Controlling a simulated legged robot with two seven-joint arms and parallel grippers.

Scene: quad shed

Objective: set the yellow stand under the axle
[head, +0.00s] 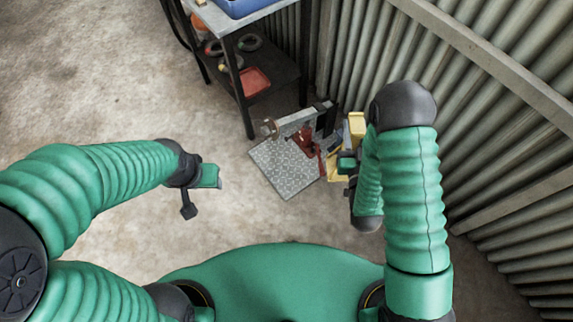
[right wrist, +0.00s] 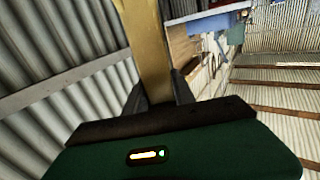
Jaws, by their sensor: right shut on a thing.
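The yellow stand (head: 356,124) is beside the right end of the axle (head: 298,119), close to the metal wall. My right gripper (head: 347,163) is shut on it, partly hidden by my own arm. In the right wrist view the stand's yellow post (right wrist: 150,45) runs up between the two dark fingers (right wrist: 160,92). The axle is a grey bar with a round end at its left, above a red jack (head: 304,138). I cannot tell whether the stand touches the floor. My left gripper (head: 210,177) is apart from everything, over bare floor; its fingers do not show clearly.
A grey tread plate (head: 286,176) lies on the floor below the axle. A dark shelf table (head: 262,74) with a red tray (head: 254,82) stands behind it. A corrugated wall (head: 480,100) closes off the right side. The concrete floor at left is clear.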

